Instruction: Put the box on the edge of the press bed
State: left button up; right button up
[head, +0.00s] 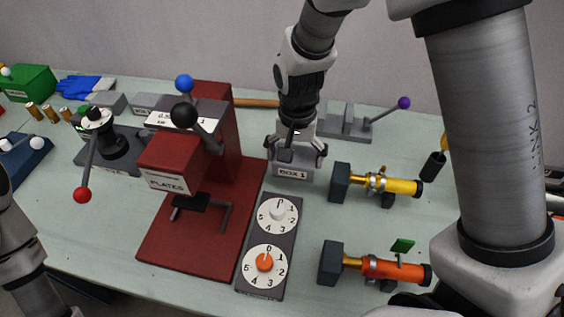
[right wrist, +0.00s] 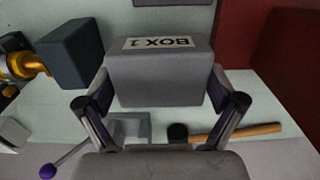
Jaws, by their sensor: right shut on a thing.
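The grey box (head: 292,175) with a "BOX 1" label is held by my right gripper (head: 297,157), its two fingers against opposite sides. In the right wrist view the box (right wrist: 158,80) sits between the fingers of the right gripper (right wrist: 160,96). The red press (head: 167,162) stands left of the box, and its flat red bed (head: 196,257) reaches forward. The box is beside the bed's back right part, apart from it in the head view. Whether the box touches the table is unclear. Only part of my left arm shows; its gripper is not in view.
A grey dial panel (head: 264,282) lies right of the bed, in front of the box. Yellow (head: 398,187) and orange (head: 384,268) pumps lie farther right. A grey lever fixture (head: 345,125) and a wooden-handled hammer (head: 256,103) are behind. A red-knobbed lever device (head: 112,140) stands left.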

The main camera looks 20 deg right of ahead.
aim_at(294, 170)
jog(key=f, duration=0.5)
jog(key=shift+w+d, duration=0.15)
jog(key=shift+w, duration=0.15)
pick_arm(q)
jog(key=shift+w+f, duration=0.1)
jog(key=shift+w, duration=0.15)
pick_arm(e)
jog(key=shift+s, duration=0.1)
jog(key=o, duration=0.9)
jog(key=shift+f, duration=0.1)
